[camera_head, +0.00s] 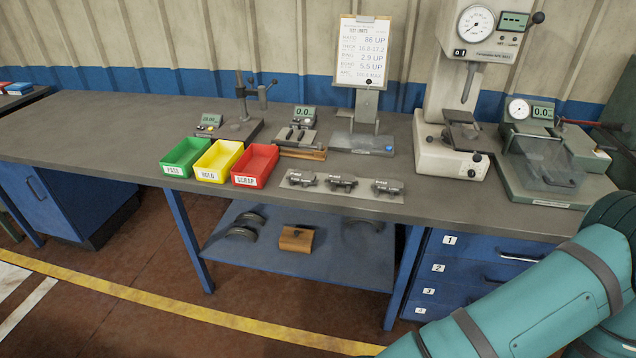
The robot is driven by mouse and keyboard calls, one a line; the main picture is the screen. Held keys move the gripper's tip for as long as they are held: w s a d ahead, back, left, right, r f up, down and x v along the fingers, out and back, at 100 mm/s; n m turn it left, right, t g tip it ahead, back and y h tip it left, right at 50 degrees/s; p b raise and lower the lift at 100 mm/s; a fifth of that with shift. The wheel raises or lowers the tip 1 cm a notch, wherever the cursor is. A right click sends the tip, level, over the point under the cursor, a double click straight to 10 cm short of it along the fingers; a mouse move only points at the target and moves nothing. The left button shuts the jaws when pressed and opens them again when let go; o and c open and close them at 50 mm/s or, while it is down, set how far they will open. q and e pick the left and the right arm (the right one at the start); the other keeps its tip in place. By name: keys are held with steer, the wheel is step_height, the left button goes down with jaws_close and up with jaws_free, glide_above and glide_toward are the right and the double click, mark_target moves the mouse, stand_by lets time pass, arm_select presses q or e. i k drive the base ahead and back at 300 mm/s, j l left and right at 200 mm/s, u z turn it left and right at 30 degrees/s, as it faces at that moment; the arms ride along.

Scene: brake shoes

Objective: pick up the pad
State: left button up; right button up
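Three small dark grey pieces that look like pads lie in a row on a light grey mat (360,195) near the bench's front edge. They are the left pad (301,178), the middle pad (341,183) and the right pad (387,187). I cannot tell which one the task means. My teal right arm comes in at the lower right, in front of the bench and drawers. Neither gripper is in view, and no gripper shows near the pads.
Green (187,157), yellow (218,161) and red (254,166) bins stand left of the mat. Gauges, a clipboard (362,52) and a tall tester (452,157) stand behind and right. Curved shoes (241,232) and a brown block (297,238) are on the lower shelf. The bench's left part is clear.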

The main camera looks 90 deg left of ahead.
mark_target(301, 176)
steer(key=u, duration=0.45)
steer(key=j+u, duration=0.15)
steer(key=u, duration=0.3)
steer(key=j+u, duration=0.1)
steer(key=u, duration=0.3)
steer(key=j+u, duration=0.1)
steer(key=u, duration=0.35)
steer(key=j+u, duration=0.1)
steer(key=u, duration=0.35)
steer(key=j+u, duration=0.1)
steer(key=u, duration=0.35)
